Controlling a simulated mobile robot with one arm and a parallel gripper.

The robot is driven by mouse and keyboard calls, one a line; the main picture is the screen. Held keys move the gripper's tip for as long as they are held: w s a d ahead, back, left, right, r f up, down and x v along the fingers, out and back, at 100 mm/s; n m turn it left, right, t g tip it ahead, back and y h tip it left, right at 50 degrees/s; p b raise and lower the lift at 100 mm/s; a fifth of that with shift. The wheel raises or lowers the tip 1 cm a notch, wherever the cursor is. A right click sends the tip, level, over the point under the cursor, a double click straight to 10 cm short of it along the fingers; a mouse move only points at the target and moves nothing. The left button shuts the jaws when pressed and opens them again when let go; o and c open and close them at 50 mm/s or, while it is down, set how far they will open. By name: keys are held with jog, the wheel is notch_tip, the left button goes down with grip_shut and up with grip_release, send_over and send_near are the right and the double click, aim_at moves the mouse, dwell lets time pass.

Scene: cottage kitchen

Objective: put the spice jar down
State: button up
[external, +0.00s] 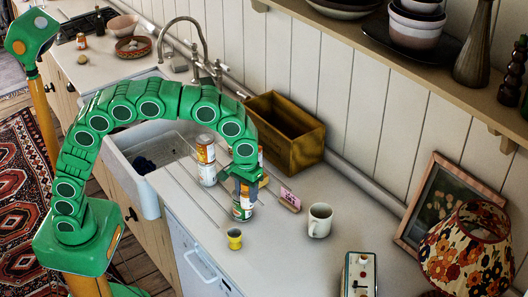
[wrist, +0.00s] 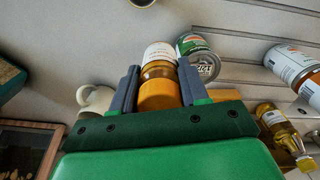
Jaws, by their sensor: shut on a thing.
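The spice jar (wrist: 158,75) has a white label and an orange-yellow lid and sits between the two grey fingers of my gripper (wrist: 158,88) in the wrist view. My gripper is shut on it. In the external view my gripper (external: 243,189) points down over the counter (external: 275,255), and its fingers and a green-and-white can (external: 243,209) make the jar hard to pick out. The can also shows just beyond the jar, to its right, in the wrist view (wrist: 200,58). I cannot tell whether the jar touches the counter.
A white mug (external: 320,220) stands to the right, a small yellow cup (external: 234,239) in front. Stacked cans (external: 206,162) stand to the left, a wooden box (external: 284,133) behind. A small pink sign (external: 289,197) is close by.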

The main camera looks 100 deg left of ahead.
jog(key=shift+w+a+f, duration=0.15)
jog(key=shift+w+f, duration=1.15)
jog(key=shift+w, duration=0.1)
jog(key=shift+w+a+f, duration=0.2)
jog(key=shift+w+f, duration=1.15)
jog(key=shift+w+a+f, duration=0.15)
jog(key=shift+w+f, duration=1.15)
jog(key=shift+w, duration=0.1)
jog(key=shift+f, duration=1.35)
jog(key=shift+f, duration=0.1)
jog(key=o, duration=1.1)
jog(key=shift+o, duration=0.2)
